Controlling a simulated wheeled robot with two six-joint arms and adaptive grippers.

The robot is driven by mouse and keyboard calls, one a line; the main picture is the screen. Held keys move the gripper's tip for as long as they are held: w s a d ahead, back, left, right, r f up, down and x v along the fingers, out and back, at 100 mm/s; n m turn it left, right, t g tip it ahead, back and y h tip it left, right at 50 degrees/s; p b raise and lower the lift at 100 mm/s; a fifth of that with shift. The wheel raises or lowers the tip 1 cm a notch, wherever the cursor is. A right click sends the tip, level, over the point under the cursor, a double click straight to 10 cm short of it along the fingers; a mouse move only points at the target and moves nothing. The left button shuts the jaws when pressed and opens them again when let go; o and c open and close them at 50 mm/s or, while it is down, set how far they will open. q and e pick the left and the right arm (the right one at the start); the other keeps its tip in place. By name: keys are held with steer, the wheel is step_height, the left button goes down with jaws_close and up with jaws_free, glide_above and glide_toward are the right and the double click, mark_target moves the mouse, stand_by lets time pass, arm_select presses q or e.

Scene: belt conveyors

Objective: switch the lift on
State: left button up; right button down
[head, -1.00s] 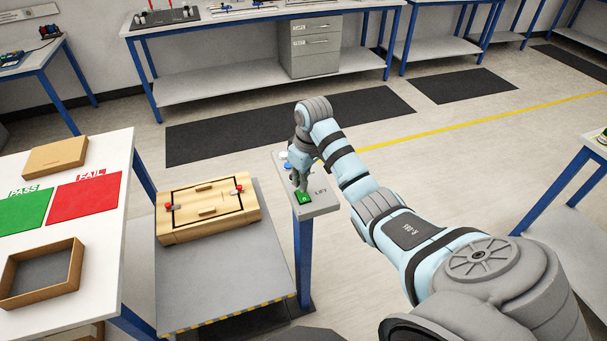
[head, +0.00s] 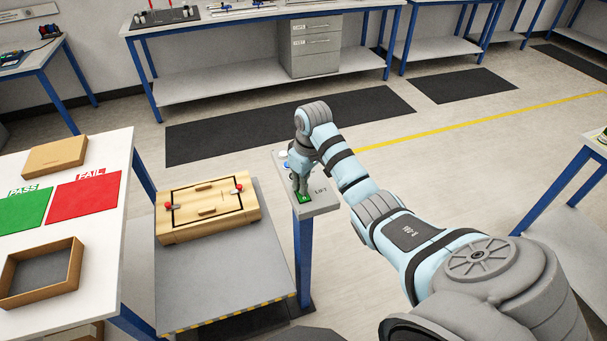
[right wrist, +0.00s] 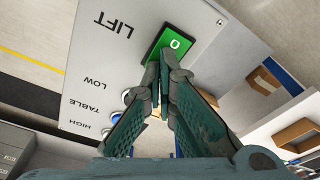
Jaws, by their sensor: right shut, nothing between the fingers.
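The lift's control box (head: 318,208) stands on a blue post. In the right wrist view it shows a grey face (right wrist: 125,60) lettered LIFT, LOW, TABLE and HIGH. Its green switch (head: 304,199), marked 0, is at the near end; it also shows in the right wrist view (right wrist: 178,42). My right gripper (head: 302,190) is shut and empty, pointing down with its fingertips (right wrist: 165,68) at the switch's edge. I cannot tell whether they touch it. The lift's grey platform (head: 220,275) carries a wooden case. My left gripper is not in view.
The wooden case (head: 190,225) has red-knobbed latches. To the left, a white table (head: 105,220) holds a green PASS mat (head: 25,209), a red FAIL mat (head: 85,199) and wooden trays. Round buttons (right wrist: 118,117) sit beside the fingers. Open floor lies behind the control box.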

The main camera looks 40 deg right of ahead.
steer(key=shift+s+f, duration=0.1)
step_height(320, 180, up, 3)
steer(key=shift+f+p, duration=0.2)
steer(key=shift+p, duration=0.5)
steer(key=shift+w+r, duration=0.2)
steer(key=shift+r, duration=0.15)
steer(key=shift+s+r, duration=0.1)
steer(key=shift+r, duration=1.75)
